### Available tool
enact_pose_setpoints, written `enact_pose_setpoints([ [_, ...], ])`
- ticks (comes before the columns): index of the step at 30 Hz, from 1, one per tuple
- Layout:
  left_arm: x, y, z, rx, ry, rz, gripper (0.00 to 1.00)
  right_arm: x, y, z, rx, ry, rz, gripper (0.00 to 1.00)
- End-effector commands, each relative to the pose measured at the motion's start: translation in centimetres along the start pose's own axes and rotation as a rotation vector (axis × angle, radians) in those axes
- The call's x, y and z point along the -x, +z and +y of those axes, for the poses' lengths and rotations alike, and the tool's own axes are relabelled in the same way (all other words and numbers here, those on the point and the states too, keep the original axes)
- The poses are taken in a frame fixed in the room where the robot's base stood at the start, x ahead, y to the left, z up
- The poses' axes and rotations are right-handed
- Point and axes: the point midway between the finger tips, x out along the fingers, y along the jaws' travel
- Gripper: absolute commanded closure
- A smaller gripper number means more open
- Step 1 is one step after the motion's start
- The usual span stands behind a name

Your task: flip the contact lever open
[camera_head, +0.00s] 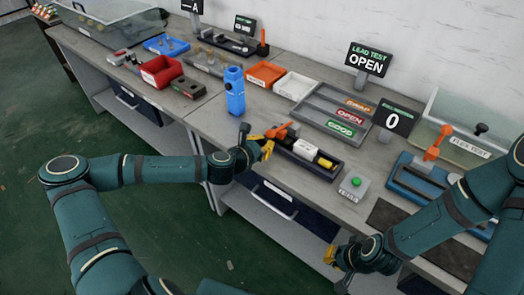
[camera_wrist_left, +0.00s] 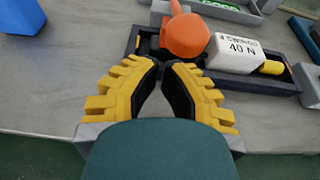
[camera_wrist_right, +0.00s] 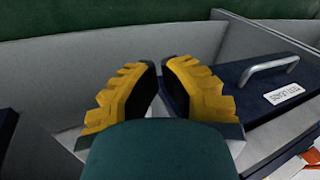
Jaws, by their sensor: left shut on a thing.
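The orange contact lever (camera_head: 280,130) is on the long dark fixture (camera_head: 330,172) at the front of the bench. Its orange knob (camera_wrist_left: 185,35) is large in the left wrist view, just beyond my left fingertips. My left gripper (camera_head: 267,143) is at the fixture's left end, its fingers (camera_wrist_left: 163,66) closed around a thin dark part below the knob, apparently the lever's stem; the knob and fingers hide the exact contact. My right gripper (camera_head: 333,258) hangs low in front of the bench. Its fingertips (camera_wrist_right: 160,68) are together with nothing seen between them.
A white block marked 40 N (camera_wrist_left: 235,52) lies in the fixture. A blue upright block (camera_head: 235,92) stands behind my left gripper. A green-button box (camera_head: 353,186) sits to the right. A sign reads LEAD TEST OPEN (camera_head: 367,60). A drawer (camera_wrist_right: 265,85) is near my right gripper.

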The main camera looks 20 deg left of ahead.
Motion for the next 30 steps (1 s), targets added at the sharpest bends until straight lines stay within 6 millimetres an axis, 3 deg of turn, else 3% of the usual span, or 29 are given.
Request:
enact_pose_setpoints([
  [16, 0.2, 0.7, -0.1, 0.000, -0.001, 0.003, 1.00, 0.1, 0.0, -0.1, 0.000, 0.000, -0.001, 1.00],
  [30, 0.5, 1.4, -0.1, 0.000, -0.001, 0.058, 1.00, 2.3, 0.2, -0.9, -0.002, -0.001, -0.011, 1.00],
])
